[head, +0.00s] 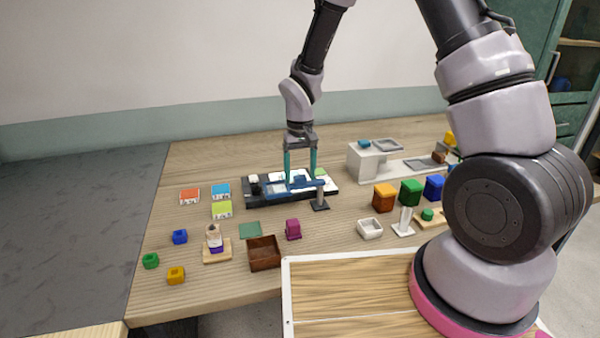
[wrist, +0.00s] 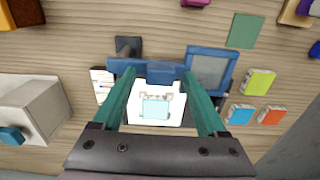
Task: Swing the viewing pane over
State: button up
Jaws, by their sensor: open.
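The viewing pane (wrist: 209,70) is a grey panel in a blue frame. It sits at the right end of a blue bar (wrist: 125,66), which runs left to a dark post (wrist: 128,46). In the head view the blue pane assembly (head: 299,187) lies low over a black-edged device (head: 262,201) beside the post (head: 320,200). My gripper (wrist: 160,73) is open, its teal fingers pointing down at the bar. A blue block (wrist: 165,73) on the bar lies between the fingertips; contact cannot be told. A lit white plate (wrist: 155,105) shows below.
Coloured cards (head: 221,210) lie left of the device. A brown box (head: 264,254) and a magenta block (head: 293,229) stand in front. Several coloured cubes (head: 385,197) and a grey-white machine (head: 366,163) stand to the right. The dark surface at far left is bare.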

jog(key=shift+c, duration=0.3)
grip_shut()
dwell(1.1)
